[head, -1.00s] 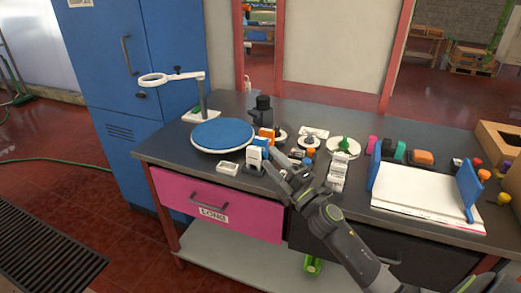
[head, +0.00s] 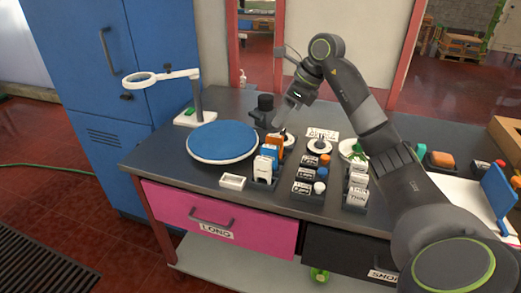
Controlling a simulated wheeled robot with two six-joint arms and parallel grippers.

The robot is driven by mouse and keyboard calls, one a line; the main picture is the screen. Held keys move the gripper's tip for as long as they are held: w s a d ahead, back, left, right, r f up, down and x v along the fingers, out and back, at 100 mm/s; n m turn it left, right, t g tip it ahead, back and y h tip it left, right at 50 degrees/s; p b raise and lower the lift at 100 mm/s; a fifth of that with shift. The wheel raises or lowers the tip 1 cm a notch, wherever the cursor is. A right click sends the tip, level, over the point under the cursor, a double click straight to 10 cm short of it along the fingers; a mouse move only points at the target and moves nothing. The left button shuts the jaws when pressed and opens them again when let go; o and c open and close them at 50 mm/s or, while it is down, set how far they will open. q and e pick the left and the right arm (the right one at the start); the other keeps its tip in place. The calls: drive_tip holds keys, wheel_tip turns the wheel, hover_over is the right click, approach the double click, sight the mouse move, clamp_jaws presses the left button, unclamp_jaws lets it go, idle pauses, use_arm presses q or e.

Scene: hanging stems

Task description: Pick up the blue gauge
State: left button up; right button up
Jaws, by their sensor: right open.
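A thin blue piece, which looks like the blue gauge (head: 268,151), stands in a small dark rack between an orange piece (head: 273,141) and a white piece (head: 262,167). Only its upper part shows. My right gripper (head: 279,123) is open and empty. It points down, behind and a little right of the rack, above the back of the table near a black device. The fingertips are small and partly merge with the things behind them. My left gripper is not in view.
A round blue-topped disc (head: 222,141) lies left of the rack, with a ring magnifier stand (head: 190,95) behind. Small racks of labelled blocks (head: 309,178) stand to the right. The black device (head: 264,108) stands close to my gripper.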

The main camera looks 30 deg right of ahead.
drive_tip(key=d+r+h, duration=0.1)
drive_tip(key=d, duration=0.1)
drive_tip(key=p, duration=0.2)
approach(271, 147)
drive_tip(key=shift+g, duration=0.3)
drive_tip(key=x, duration=0.3)
drive_tip(key=w+x, duration=0.1)
drive_tip(key=x, duration=0.2)
drive_tip(key=shift+w+a, duration=0.2)
drive_tip(key=shift+w+a+f, duration=0.1)
drive_tip(key=shift+w+f, duration=0.05)
drive_tip(key=shift+f, duration=0.35)
drive_tip(key=x, duration=0.1)
drive_tip(key=p+x, duration=0.2)
drive_tip(key=x, duration=0.1)
drive_tip(key=shift+s+f, duration=0.2)
drive_tip(key=shift+s, duration=0.1)
drive_tip(key=shift+w+a+f, duration=0.1)
drive_tip(key=shift+w+f, duration=0.05)
drive_tip(key=shift+f, duration=0.4)
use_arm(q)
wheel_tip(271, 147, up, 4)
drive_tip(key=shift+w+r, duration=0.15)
use_arm(e)
clamp_jaws()
